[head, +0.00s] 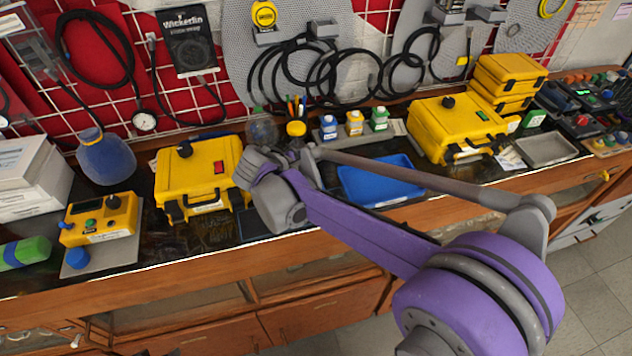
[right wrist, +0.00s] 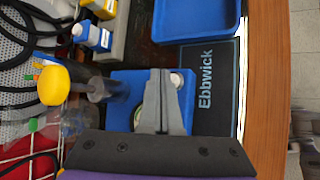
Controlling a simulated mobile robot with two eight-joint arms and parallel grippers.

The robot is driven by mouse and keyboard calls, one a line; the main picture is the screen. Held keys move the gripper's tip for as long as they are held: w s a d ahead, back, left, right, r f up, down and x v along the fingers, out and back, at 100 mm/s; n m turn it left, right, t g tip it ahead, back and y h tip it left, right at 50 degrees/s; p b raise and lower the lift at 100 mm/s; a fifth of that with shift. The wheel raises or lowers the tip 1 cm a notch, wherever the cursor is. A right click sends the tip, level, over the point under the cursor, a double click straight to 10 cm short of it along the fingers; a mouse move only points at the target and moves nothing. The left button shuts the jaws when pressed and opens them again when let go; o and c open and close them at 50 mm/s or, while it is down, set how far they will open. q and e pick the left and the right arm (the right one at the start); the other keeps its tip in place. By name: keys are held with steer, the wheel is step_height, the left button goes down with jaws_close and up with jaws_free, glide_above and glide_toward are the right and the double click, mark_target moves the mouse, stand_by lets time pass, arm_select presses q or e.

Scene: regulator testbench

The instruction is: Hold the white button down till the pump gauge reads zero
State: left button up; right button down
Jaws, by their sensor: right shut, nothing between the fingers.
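In the right wrist view, a blue device (right wrist: 120,115) lies below my right gripper (right wrist: 164,74). A round white button (right wrist: 177,79) on it shows just right of the fingertips, partly covered by them. I cannot tell whether the fingers touch it. The fingers are shut together with nothing between them. In the head view my purple right arm covers the device. My left gripper is not in view.
A dark Ebbwick mat (right wrist: 204,90) and a blue tray (head: 372,185) lie beside the device. A yellow pen cup (head: 296,128), a clear glass vessel (right wrist: 75,118) and small bottles (head: 354,123) stand close behind. A yellow case (head: 190,172) is to the left.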

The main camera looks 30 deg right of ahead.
steer(key=shift+f, duration=0.1)
stand_by(0.4)
steer(key=shift+f+b, duration=0.3)
steer(key=shift+f, duration=0.05)
steer(key=shift+f+b, duration=0.3)
steer(key=shift+f, duration=0.2)
stand_by(0.6)
steer(key=shift+r, duration=0.1)
stand_by(2.2)
steer(key=shift+r+p, duration=0.6)
steer(key=shift+r, duration=0.2)
step_height(320, 180, up, 5)
steer(key=p, duration=0.3)
stand_by(0.3)
